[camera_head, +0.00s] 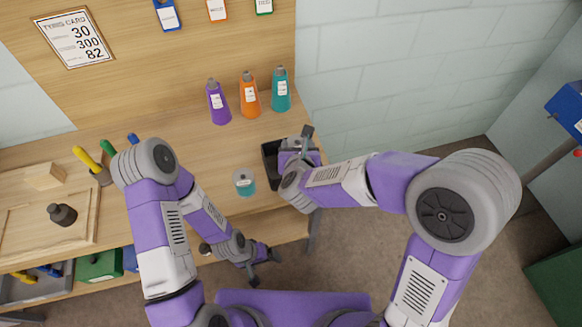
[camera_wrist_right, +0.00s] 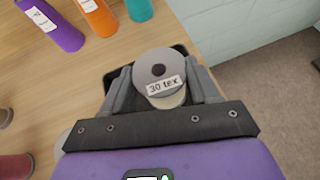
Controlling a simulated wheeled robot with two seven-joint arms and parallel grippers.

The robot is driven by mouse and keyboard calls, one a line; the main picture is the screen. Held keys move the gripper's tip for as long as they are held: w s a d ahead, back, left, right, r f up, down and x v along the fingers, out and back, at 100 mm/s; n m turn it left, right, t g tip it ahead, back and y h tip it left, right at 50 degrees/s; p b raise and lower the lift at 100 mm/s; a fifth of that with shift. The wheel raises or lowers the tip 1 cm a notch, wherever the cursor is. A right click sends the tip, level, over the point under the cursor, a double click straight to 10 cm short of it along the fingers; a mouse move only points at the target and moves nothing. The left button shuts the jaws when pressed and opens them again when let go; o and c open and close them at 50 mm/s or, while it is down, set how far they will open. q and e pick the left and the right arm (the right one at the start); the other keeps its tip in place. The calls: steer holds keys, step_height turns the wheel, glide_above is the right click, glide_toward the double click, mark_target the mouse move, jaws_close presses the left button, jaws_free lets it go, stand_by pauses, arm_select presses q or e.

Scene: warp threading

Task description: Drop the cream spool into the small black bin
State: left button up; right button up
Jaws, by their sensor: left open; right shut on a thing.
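The small black bin (camera_head: 268,158) stands at the table's right end in the head view, partly hidden by my right gripper (camera_head: 300,142). In the wrist view the bin's dark rim (camera_wrist_right: 109,79) shows behind the spool, so the spool appears over the bin; the height gap is unclear. My left gripper (camera_head: 264,268) is open and empty near the table's front edge.
Purple (camera_head: 218,103), orange (camera_head: 249,96) and teal (camera_head: 281,90) cones stand behind the bin. A teal spool (camera_head: 244,184) stands left of the bin. A dark knobbed piece (camera_head: 62,214) and a wooden block (camera_head: 45,176) lie at the left.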

steer(key=shift+f, duration=0.65)
steer(key=o, duration=1.2)
steer(key=p+v, duration=0.1)
steer(key=v, duration=0.6)
steer(key=shift+s+r, duration=0.15)
steer(key=shift+s, duration=0.1)
